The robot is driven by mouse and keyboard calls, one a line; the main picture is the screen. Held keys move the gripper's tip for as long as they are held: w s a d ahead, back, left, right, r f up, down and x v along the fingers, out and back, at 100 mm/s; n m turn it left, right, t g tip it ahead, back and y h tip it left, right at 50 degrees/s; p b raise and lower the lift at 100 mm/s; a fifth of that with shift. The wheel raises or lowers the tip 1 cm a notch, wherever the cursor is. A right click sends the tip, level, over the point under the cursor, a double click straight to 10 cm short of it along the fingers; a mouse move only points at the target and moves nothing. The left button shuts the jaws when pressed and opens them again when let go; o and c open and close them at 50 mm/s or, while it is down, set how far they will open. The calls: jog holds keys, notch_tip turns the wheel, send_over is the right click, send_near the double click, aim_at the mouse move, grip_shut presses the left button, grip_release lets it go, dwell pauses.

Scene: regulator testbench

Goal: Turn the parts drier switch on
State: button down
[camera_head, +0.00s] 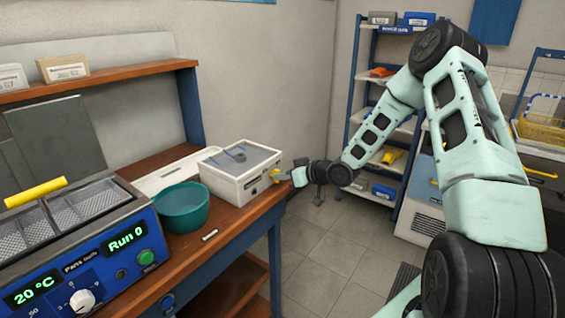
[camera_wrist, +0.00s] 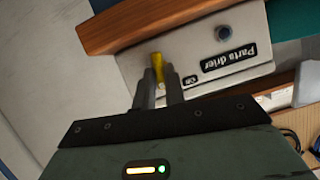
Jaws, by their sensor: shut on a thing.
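The parts drier (camera_head: 225,185) is a white box with a clear-topped lid near the right end of the wooden bench. Its label, "Parts drier", reads upside down in the wrist view (camera_wrist: 200,72). The yellow switch (camera_head: 276,173) sticks out of its right-hand face; it also shows in the wrist view (camera_wrist: 157,66). My gripper (camera_head: 292,175) is at that face, with its fingers (camera_wrist: 159,88) shut on the yellow switch. The fingers hide the switch's lower part in the wrist view. I cannot tell the switch's exact position.
A dark round button (camera_wrist: 222,33) sits on the same panel. A teal bowl (camera_head: 182,207) and a blue cleaner with a "Run 0" display (camera_head: 75,270) stand left on the bench (camera_head: 232,224). A blue shelf rack (camera_head: 352,85) is behind. Tiled floor lies right of the bench.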

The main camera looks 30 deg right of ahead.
jog(key=shift+w+d+f+m+g+y+p, duration=0.15)
jog(key=shift+m+y+p, duration=0.6)
jog(key=shift+m+p, duration=0.45)
jog(key=shift+s+d+r+m+g+y+p, duration=0.15)
jog(key=shift+m+y+p, duration=0.7)
jog(key=shift+p, duration=0.5)
jog(key=shift+w+f, duration=0.1)
jog(key=c, duration=1.5)
grip_release()
jog(key=shift+o, duration=0.2)
jog(key=b+v, duration=0.2)
jog(key=v, duration=1.5)
jog(key=shift+s+b, duration=0.2)
jog(key=shift+b, duration=0.2)
